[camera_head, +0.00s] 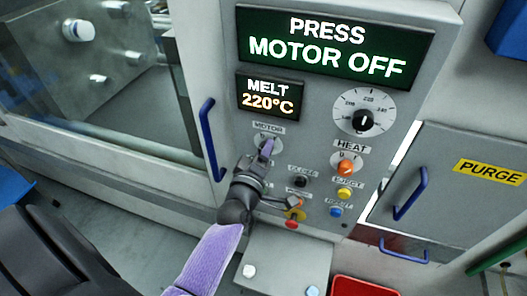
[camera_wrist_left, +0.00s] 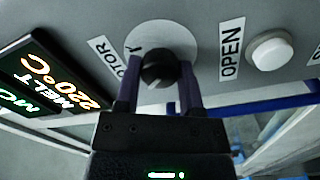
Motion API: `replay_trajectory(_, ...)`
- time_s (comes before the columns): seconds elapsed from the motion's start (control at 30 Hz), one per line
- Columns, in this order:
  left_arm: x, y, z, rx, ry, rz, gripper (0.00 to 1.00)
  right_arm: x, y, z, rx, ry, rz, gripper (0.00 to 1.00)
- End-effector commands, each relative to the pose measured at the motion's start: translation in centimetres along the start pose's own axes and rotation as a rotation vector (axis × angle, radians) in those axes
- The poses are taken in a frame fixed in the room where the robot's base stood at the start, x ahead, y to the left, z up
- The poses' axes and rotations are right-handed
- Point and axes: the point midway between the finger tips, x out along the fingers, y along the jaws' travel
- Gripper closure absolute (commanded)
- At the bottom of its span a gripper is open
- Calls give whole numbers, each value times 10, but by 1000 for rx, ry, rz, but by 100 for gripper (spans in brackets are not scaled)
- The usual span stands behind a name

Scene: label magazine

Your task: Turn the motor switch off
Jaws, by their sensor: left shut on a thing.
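The motor switch is a black knob (camera_wrist_left: 158,70) on a round light plate, under the MOTOR label (camera_head: 268,128) on the grey control panel. My left gripper (camera_head: 267,148) reaches up to it from below. In the left wrist view, its two purple fingers stand on either side of the knob, shut on it. In the head view the fingers hide most of the knob. The large display (camera_head: 330,46) reads "PRESS MOTOR OFF". My right gripper is not in view.
Right of the motor switch are an orange HEAT knob (camera_head: 346,167), a yellow button (camera_head: 344,194) and a blue button (camera_head: 336,211). A blue door handle (camera_head: 211,140) stands close to the left of my gripper. A red bin (camera_head: 362,287) is below.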

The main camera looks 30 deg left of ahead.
Motion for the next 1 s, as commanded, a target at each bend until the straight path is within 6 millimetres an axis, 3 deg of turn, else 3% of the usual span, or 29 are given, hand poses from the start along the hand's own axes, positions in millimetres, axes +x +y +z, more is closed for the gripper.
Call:
replay_trajectory(0.13,0,0,0,-2,0,0,100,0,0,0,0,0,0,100)
replay_trajectory(0.17,0,0,0,-1,0,0,47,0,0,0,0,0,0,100)
replay_trajectory(0.3,0,0,0,-1,0,0,17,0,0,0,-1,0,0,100)
replay_trajectory(0.67,-7,-1,0,0,-1,-1,15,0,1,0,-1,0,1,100)
replay_trajectory(1.0,-82,-2,1,0,-1,-3,15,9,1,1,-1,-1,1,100)
